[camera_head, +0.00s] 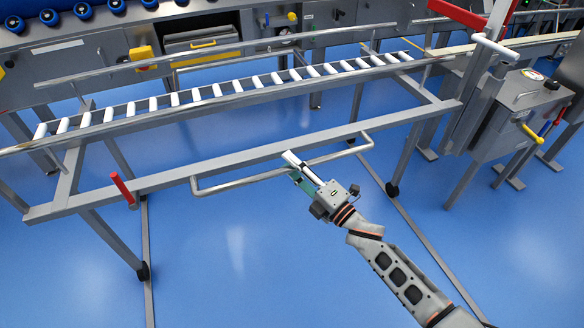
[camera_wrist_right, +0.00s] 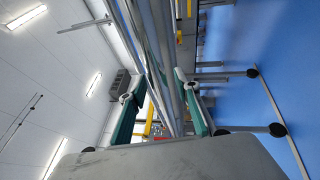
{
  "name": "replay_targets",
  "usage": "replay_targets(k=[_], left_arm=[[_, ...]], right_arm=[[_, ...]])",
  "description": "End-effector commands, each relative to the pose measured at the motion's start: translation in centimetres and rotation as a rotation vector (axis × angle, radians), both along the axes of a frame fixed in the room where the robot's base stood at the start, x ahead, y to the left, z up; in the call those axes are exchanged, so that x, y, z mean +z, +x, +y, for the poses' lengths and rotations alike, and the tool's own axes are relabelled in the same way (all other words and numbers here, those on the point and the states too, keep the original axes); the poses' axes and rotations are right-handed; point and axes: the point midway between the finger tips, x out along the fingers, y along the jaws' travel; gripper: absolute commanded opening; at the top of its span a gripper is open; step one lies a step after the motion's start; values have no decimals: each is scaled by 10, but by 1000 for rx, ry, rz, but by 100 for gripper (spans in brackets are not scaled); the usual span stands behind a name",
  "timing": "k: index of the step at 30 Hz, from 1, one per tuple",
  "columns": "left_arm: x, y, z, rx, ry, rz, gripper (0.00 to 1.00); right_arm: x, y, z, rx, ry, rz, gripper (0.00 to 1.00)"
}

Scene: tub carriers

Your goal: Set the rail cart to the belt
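The rail cart (camera_head: 110,190) is a grey metal frame with a sloping row of white rollers, standing on castors in front of the machine line. A bent tube handle (camera_head: 235,184) projects from its near side. My right gripper (camera_head: 291,166) is at this handle, right of its middle, its white and teal fingers apart on either side of the tube. In the right wrist view the fingers (camera_wrist_right: 160,78) flank the metal bar (camera_wrist_right: 163,50); contact cannot be told. My left gripper is not in view.
A red upright handle (camera_head: 122,188) stands at the cart's near left. Two floor rails (camera_head: 147,225) run toward me. A grey post with a red lever (camera_head: 455,12) and a control cabinet (camera_head: 510,115) stand at the right.

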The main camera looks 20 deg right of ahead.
Motion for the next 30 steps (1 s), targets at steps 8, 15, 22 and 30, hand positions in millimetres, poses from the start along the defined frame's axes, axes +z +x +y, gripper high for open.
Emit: replay_targets(k=[8,15,22,30], left_arm=[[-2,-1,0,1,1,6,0],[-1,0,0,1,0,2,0],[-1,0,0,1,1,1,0],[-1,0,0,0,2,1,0]], right_arm=[[-3,-4,0,2,0,4,32],[-10,-33,-13,3,-1,6,32],[-18,-75,-33,2,0,6,32],[-22,-104,-46,2,1,2,32]])
